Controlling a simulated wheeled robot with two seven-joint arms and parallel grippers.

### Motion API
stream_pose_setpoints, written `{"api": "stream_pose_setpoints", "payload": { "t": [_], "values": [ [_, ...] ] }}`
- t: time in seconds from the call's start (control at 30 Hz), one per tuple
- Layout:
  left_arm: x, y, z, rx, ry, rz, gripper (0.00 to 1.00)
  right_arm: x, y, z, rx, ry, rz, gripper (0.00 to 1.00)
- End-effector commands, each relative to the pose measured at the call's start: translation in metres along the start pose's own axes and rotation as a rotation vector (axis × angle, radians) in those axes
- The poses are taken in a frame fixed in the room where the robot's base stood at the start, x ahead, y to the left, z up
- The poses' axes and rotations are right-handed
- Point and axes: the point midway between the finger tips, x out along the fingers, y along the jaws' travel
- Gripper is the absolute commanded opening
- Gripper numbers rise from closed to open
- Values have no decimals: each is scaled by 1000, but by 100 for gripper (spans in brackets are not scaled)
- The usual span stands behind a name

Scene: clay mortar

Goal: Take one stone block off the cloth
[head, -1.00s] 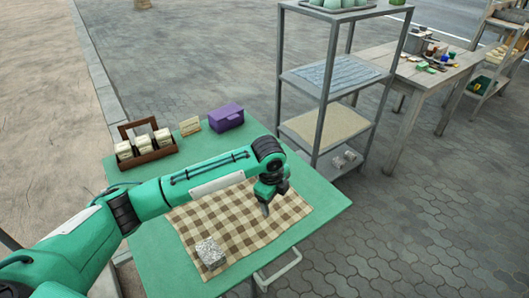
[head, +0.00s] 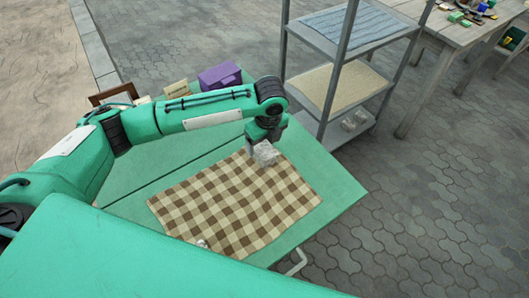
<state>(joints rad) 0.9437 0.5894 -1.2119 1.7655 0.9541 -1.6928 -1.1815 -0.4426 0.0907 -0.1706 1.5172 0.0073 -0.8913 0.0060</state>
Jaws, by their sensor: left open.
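The brown-and-cream checked cloth (head: 235,205) lies on the green table. A pale grey stone block (head: 265,154) shows at the cloth's far corner, right at the fingers of my left gripper (head: 262,147). The gripper points down and is open; the block covers part of its fingers, so I cannot tell whether they touch it. A second small pale piece (head: 202,243), probably another stone block, shows at the near edge of the cloth, mostly hidden by my own green arm part. My right gripper is out of view.
A purple box (head: 220,77) and a small sign (head: 177,89) stand at the table's back, with a brown wooden rack (head: 113,94) partly behind my arm. A grey metal shelf (head: 333,78) stands close behind the table. The table's right end (head: 335,190) is bare.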

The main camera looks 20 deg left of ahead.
Motion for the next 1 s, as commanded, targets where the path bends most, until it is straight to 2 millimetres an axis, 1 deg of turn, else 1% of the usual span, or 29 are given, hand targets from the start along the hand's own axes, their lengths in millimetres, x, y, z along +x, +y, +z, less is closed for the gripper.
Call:
{"api": "stream_pose_setpoints", "payload": {
  "t": [0.03,0.2,0.27,0.4,0.5,0.6,0.8,0.87,1.0],
  "values": [
    [5,0,0,0,0,0,77,-1,0,-1,0,1,0,36],
    [16,-2,0,0,0,0,77,-2,0,-2,1,2,0,36],
    [24,-3,1,0,1,0,77,-2,0,-2,1,2,0,36],
    [46,-7,4,-1,0,1,77,-3,0,-2,1,1,-1,36],
    [57,-7,4,0,0,-1,77,-4,0,-2,1,-2,-1,36],
    [61,-7,4,1,0,-1,77,-5,0,-3,1,-4,-1,36],
    [61,-7,4,1,0,-2,77,-6,-1,-3,1,-2,-1,36],
    [61,-7,4,1,0,-2,65,-6,-1,-3,1,-2,-1,36],
    [61,-7,4,1,0,-2,37,-6,-1,-3,1,-1,-1,36]
  ]
}}
